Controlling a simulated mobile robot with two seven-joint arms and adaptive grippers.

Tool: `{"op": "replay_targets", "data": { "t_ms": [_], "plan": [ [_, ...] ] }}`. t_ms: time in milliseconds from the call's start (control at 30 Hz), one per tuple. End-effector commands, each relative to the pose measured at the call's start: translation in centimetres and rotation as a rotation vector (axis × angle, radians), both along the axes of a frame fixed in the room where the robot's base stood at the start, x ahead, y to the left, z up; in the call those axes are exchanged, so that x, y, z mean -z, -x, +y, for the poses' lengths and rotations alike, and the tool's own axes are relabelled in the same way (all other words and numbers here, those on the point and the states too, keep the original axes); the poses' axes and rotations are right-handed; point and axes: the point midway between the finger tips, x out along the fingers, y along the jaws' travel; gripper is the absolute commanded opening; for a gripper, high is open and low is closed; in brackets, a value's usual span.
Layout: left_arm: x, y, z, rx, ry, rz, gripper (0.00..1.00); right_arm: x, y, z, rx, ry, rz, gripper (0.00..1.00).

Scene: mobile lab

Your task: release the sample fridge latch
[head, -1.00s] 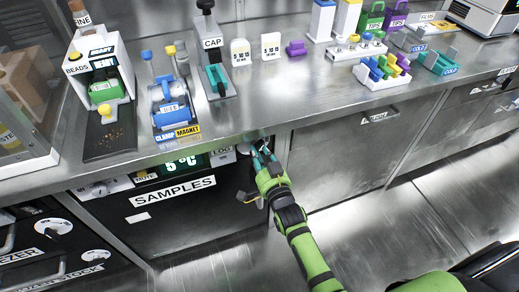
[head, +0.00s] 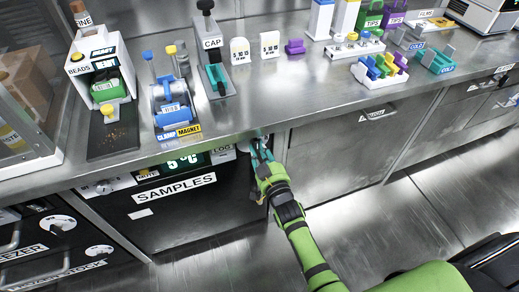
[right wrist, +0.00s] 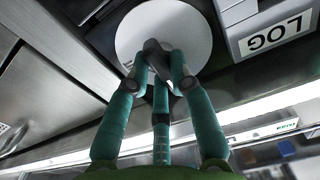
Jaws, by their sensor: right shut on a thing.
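The sample fridge (head: 165,222) is the dark front under the counter, labelled SAMPLES, with a display reading 5 °C. Its latch is a small grey handle (right wrist: 157,55) on a white round plate (right wrist: 133,38) at the fridge's upper right corner. My right gripper (head: 261,150) is at that corner, just below the counter's edge. In the right wrist view its teal fingers (right wrist: 163,75) are closed around the grey handle. The fingers hide part of the handle, and the head view hardly shows the latch. The fridge door appears closed. My left gripper is out of view.
The steel counter edge (head: 330,122) runs right above the gripper. A LOG box (right wrist: 270,33) sits beside the latch plate. A steel drawer front (head: 350,145) is to the right. The floor (head: 400,220) in front is clear.

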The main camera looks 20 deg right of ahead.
Motion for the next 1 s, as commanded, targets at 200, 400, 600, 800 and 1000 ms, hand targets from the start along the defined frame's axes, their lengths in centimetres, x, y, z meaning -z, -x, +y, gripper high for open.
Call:
{"op": "replay_targets", "data": {
  "t_ms": [200,400,600,800,1000],
  "plan": [
    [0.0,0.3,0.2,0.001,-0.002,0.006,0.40,-0.2,-0.1,0.0,0.000,0.012,-0.003,0.00],
    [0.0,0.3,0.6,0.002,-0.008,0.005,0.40,-0.2,-0.1,0.0,0.000,0.012,-0.004,0.00],
    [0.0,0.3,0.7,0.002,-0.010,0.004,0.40,-0.1,-0.1,0.0,0.000,0.011,-0.003,0.46],
    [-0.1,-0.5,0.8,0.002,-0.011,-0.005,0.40,-0.1,0.0,0.0,0.000,0.010,-0.001,0.46],
    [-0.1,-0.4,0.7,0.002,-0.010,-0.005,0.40,0.1,1.7,-0.1,0.000,0.010,0.001,0.46]
  ]
}}
